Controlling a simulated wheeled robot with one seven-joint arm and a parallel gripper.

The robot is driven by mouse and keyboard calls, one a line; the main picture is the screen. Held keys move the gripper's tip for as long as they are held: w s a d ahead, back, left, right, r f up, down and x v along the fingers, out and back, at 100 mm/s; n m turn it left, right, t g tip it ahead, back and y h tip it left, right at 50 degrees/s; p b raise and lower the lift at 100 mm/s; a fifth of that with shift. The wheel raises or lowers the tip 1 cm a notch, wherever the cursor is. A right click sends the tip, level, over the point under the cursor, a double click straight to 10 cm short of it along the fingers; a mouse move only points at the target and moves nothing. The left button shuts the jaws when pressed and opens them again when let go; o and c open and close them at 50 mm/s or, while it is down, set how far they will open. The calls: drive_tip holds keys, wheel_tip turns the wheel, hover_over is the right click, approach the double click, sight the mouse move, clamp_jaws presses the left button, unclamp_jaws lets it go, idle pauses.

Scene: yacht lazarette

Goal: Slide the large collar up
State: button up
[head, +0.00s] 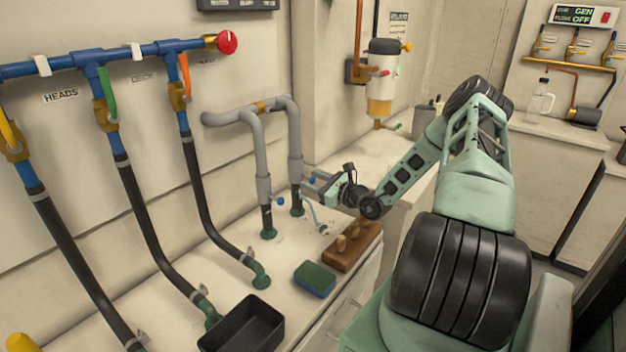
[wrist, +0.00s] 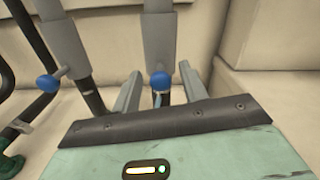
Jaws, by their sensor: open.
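Two grey pipe legs come down from one grey bend, and each carries a grey collar with a blue knob. The right collar (head: 295,170) also shows in the wrist view (wrist: 160,35), with its blue knob (wrist: 160,79). The left collar (head: 263,188) stands beside it and shows at the left of the wrist view (wrist: 62,42). I cannot tell which is larger. Dark pipe shows below both collars. My gripper (wrist: 160,88) is open, its fingers either side of the right collar's knob in the wrist view. I cannot tell whether they touch anything.
Below stand a wooden block with pegs (head: 352,250), a green-and-blue sponge (head: 314,279) and a black tray (head: 243,325) on the white counter. Dark hoses (head: 140,225) with coloured valve handles run down at the left. A filter unit (head: 381,85) hangs behind my arm.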

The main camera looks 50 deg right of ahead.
drive_tip(key=shift+w, duration=0.25)
clamp_jaws()
wheel_tip(320, 180, up, 7)
drive_tip(key=p, duration=0.5)
drive_tip(key=shift+r, duration=0.2)
drive_tip(key=shift+f, duration=0.1)
unclamp_jaws()
